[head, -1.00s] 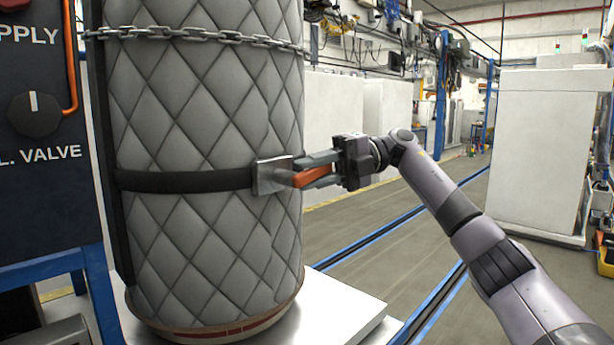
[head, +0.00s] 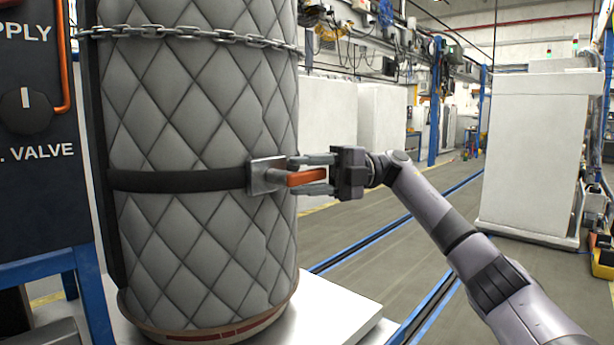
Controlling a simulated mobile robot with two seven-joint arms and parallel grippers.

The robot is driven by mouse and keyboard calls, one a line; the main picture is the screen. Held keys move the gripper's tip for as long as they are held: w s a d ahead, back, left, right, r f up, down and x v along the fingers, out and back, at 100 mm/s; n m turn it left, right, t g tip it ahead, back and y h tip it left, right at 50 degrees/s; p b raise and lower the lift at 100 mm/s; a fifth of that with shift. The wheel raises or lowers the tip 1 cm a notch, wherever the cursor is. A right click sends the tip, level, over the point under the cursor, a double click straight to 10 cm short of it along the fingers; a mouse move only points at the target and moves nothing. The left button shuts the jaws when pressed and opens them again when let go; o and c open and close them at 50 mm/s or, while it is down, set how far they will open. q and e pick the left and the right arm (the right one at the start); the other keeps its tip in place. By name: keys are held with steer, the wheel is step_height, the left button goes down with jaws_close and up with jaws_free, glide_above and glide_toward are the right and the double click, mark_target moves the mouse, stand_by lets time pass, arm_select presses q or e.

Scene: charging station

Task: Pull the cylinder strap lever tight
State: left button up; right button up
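The grey quilted cylinder (head: 190,110) stands upright. A black strap (head: 180,181) runs around its middle to a metal buckle plate (head: 264,175) on its right side. The orange strap lever (head: 306,177) sticks out to the right from the buckle. My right gripper (head: 312,173) comes from the right with one finger above the lever and one below it. The fingers are spread, and a gap shows between the upper finger and the lever. The lever's outer end lies between the fingers, near the palm. My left gripper is out of view.
A chain (head: 190,33) circles the cylinder higher up. A dark valve panel (head: 35,130) on a blue frame stands close at left. The cylinder stands on a white platform (head: 335,310).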

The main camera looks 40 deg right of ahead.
mark_target(326, 175)
stand_by(0.3)
steer(key=v, duration=0.7)
steer(key=shift+p, duration=0.3)
steer(key=shift+s, duration=0.1)
stand_by(0.3)
